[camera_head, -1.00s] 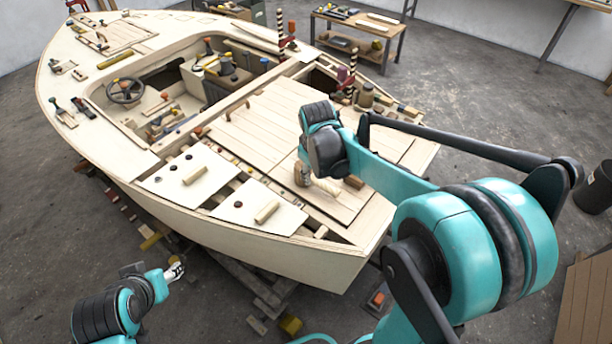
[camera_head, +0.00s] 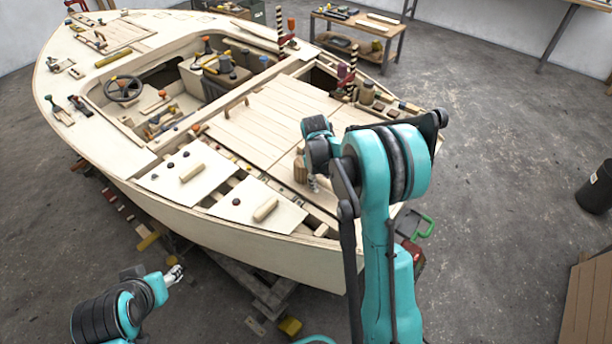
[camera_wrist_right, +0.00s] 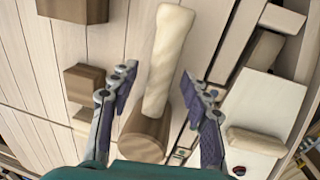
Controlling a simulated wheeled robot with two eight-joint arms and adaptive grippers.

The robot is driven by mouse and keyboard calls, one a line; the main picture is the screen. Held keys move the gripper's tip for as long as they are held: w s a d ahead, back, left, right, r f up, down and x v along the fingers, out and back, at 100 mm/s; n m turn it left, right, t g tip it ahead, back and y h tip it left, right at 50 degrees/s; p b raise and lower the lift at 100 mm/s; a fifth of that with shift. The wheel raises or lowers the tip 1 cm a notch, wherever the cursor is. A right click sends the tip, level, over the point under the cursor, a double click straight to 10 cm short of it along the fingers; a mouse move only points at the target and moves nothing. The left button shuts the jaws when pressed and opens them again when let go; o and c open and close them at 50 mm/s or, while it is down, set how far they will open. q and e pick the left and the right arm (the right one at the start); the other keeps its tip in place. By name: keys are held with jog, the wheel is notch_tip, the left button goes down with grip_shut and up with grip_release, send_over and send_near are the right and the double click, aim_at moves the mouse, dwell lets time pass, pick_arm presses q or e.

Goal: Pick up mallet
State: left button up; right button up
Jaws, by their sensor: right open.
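The mallet has a brown cylindrical wooden head (camera_wrist_right: 143,138) and a pale handle (camera_wrist_right: 168,50). It lies on the boat's plank deck; in the head view its head (camera_head: 300,169) shows just left of my right gripper (camera_head: 314,184), and most of its handle is hidden by my arm. In the right wrist view my right gripper (camera_wrist_right: 158,73) is open, with one finger on each side of the handle, apart from it. The mallet's head is nearer my wrist. My left gripper (camera_head: 175,273) is off the hull at lower left, empty; its jaw opening is too small to judge.
Brown wooden blocks (camera_wrist_right: 85,85) stand on the deck left of the mallet in the wrist view. Pale hatch panels (camera_head: 257,208) with handles lie to its left in the head view. Striped posts (camera_head: 352,68) and small items line the far deck edge.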

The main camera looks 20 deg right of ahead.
jog(key=shift+w+d+f, duration=0.1)
jog(key=shift+f, duration=0.4)
jog(key=shift+r, duration=0.1)
grip_shut()
